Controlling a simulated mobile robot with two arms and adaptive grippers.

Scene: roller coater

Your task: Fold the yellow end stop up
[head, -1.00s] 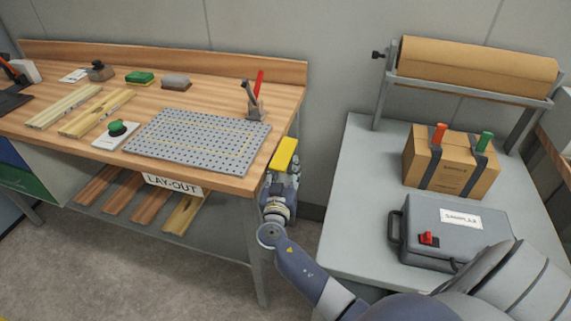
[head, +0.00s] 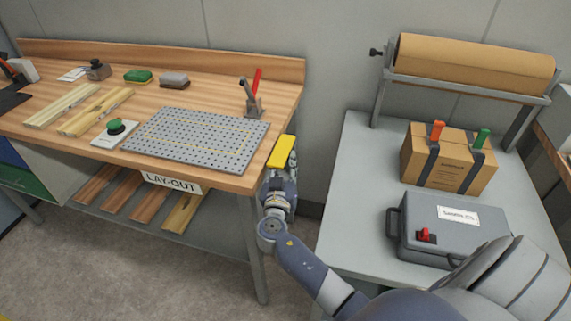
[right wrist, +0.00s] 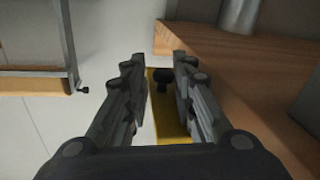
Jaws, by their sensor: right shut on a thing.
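The yellow end stop (head: 281,152) is a flat yellow plate at the right end of the workbench, beside the bench top's edge. A black knob (right wrist: 161,80) shows on the plate between the fingertips. The hinge of the end stop is hidden. My left gripper is not in view.
The wooden workbench (head: 210,92) carries a perforated grey plate (head: 197,138), a red-handled clamp (head: 254,95) and a green button (head: 116,127). A grey table (head: 350,235) with a carton and a grey case stands to the right. A gap separates bench and table.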

